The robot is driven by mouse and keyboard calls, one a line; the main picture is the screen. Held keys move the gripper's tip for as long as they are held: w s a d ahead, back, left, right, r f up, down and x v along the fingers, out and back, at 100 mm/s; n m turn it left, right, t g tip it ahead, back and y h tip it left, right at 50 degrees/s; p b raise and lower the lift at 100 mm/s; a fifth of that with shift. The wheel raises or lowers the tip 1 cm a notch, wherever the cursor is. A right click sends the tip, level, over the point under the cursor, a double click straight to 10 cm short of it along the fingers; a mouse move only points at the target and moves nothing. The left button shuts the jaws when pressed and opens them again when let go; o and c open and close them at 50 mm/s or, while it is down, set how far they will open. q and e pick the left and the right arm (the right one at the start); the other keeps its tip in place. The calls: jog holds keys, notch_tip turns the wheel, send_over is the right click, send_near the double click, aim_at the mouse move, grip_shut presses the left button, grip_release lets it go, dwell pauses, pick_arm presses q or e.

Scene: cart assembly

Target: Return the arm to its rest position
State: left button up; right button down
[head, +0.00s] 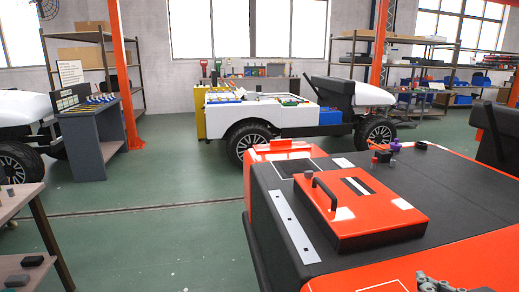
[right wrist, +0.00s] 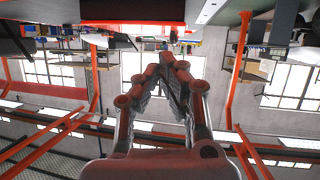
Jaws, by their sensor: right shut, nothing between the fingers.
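My right gripper (right wrist: 168,66) shows in the right wrist view. Its fingers are drawn together at the tips, with nothing held between them. That view is upside down, with the windows and ceiling beams behind the fingers. A grey metal part at the bottom right edge of the head view seems to be mine, mostly cut off by the frame. My left gripper is in neither view.
A black and orange cart body (head: 450,197) fills the right front, with an orange lid with a black handle (head: 362,212) on it. A white cart (head: 280,116) stands behind. A table (head: 35,215) is at the left edge. Green floor between is clear.

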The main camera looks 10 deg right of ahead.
jog(key=s+a+n+g, duration=0.1)
jog(key=s+a+g, duration=0.4)
jog(key=s+g, duration=0.7)
jog(key=s+d+f+b, duration=0.1)
jog(key=s+f+b, duration=0.1)
jog(key=f, duration=1.3)
jog(key=s+d+f+b, duration=0.1)
jog(key=s+f+b, duration=0.1)
jog(key=f, duration=1.3)
pick_arm(q)
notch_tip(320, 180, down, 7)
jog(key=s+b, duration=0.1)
jog(key=b, duration=0.1)
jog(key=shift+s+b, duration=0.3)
jog(key=shift+b, duration=0.1)
pick_arm(e)
jog(key=s+d+f, duration=0.1)
jog(key=s+f, duration=1.8)
jog(key=f, duration=0.1)
jog(key=shift+f+y, duration=0.15)
jog(key=shift+y, duration=0.15)
